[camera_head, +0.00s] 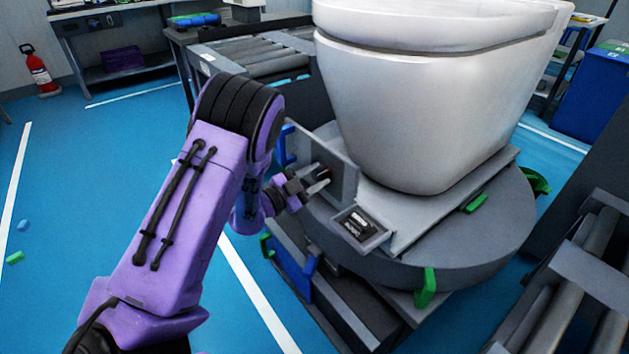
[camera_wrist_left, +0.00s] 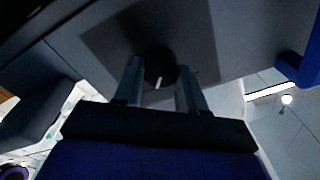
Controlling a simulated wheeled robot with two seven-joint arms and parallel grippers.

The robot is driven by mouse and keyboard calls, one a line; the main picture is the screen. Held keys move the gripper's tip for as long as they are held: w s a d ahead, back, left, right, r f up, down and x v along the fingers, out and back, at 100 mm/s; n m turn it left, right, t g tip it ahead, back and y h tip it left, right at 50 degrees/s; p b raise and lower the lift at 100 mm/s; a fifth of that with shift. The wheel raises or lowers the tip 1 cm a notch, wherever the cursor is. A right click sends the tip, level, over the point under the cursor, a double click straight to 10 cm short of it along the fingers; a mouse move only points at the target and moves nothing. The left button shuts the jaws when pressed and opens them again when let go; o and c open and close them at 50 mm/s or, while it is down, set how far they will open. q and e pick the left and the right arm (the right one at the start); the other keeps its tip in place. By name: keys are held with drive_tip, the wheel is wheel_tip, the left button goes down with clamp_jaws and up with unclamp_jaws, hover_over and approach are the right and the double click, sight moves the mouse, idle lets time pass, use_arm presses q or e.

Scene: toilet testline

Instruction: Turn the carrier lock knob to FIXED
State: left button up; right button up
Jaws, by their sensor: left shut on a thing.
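The carrier lock knob (camera_wrist_left: 160,64) is a dark round knob with a white pointer mark, set on a grey plate. In the left wrist view the mark points toward the lower edge, tilted slightly. My left gripper (camera_head: 320,180) reaches the upright grey plate (camera_head: 343,172) on the carrier's side; in the left wrist view its two fingers (camera_wrist_left: 160,82) are on either side of the knob and shut on it. In the head view the knob is small and partly hidden by the fingers. My right gripper is out of view.
A white toilet (camera_head: 425,110) stands on the round grey turntable (camera_head: 470,245), close to my left gripper. Green tabs (camera_head: 426,288) stick out at its rim. Roller conveyors stand behind (camera_head: 265,60) and at the right (camera_head: 560,310). Blue floor is open at the left.

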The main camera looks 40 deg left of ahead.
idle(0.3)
use_arm(q)
drive_tip(key=o, duration=1.1)
drive_tip(key=shift+c, duration=0.2)
drive_tip(key=v, duration=1)
drive_tip(key=shift+s+b, duration=0.25)
drive_tip(key=shift+b, duration=0.05)
drive_tip(key=shift+a+f, duration=0.1)
drive_tip(key=shift+f, duration=0.05)
